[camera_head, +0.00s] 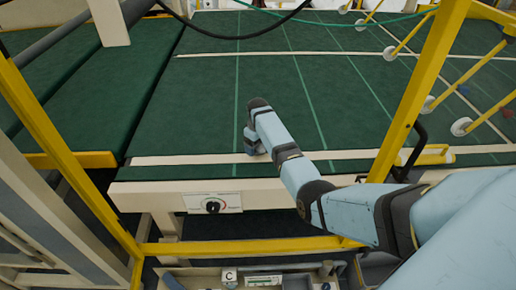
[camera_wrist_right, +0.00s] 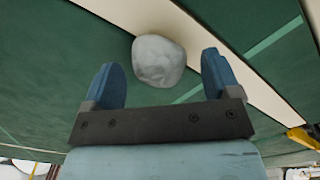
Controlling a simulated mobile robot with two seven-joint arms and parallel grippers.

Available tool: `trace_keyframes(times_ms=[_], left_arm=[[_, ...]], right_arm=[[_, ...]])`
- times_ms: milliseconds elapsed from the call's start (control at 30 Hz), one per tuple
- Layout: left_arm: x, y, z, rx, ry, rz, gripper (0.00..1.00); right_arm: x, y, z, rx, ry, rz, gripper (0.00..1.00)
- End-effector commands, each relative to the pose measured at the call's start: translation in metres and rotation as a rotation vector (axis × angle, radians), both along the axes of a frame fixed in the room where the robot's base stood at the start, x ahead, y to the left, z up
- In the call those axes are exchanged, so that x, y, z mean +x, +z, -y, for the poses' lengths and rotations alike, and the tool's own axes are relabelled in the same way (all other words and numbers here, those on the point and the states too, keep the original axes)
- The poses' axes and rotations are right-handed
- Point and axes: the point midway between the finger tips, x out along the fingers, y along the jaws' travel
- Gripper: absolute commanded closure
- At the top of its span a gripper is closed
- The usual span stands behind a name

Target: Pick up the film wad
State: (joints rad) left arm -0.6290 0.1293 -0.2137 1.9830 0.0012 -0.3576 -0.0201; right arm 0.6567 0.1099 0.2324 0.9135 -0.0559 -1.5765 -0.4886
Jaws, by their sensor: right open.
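The film wad (camera_wrist_right: 158,61) is a rounded, crumpled, pale grey lump. In the right wrist view it lies on the green surface beside a cream strip. My right gripper (camera_wrist_right: 161,65) is open, with its two blue fingers on either side of the wad in the picture; I cannot tell whether they touch it. In the head view my right arm reaches over the green table and the gripper (camera_head: 251,144) points down near the front edge, mostly hidden by the wrist. I cannot make out the wad there. My left gripper is not in view.
Yellow frame posts (camera_head: 420,90) stand on both sides of the green table (camera_head: 300,85). Yellow rods with round white ends (camera_head: 461,127) are at the right. A panel with a black knob (camera_head: 212,206) is on the table's front. The middle of the table is clear.

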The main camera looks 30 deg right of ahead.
Motion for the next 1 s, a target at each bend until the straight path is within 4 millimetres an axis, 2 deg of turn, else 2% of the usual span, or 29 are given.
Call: trace_keyframes(times_ms=[133, 400, 633, 1000], left_arm=[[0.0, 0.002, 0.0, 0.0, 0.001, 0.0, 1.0], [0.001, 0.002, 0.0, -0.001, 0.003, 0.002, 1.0], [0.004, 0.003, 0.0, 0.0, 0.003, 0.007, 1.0], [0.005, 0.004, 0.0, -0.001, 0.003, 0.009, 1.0]], right_arm=[[-0.001, -0.016, 0.0, 0.0, -0.001, 0.0, 0.17], [-0.001, -0.019, 0.0, 0.0, -0.001, 0.001, 0.17], [-0.001, -0.019, 0.0, 0.0, -0.001, 0.001, 0.7], [0.0, -0.016, 0.001, -0.001, -0.001, 0.001, 0.72]])
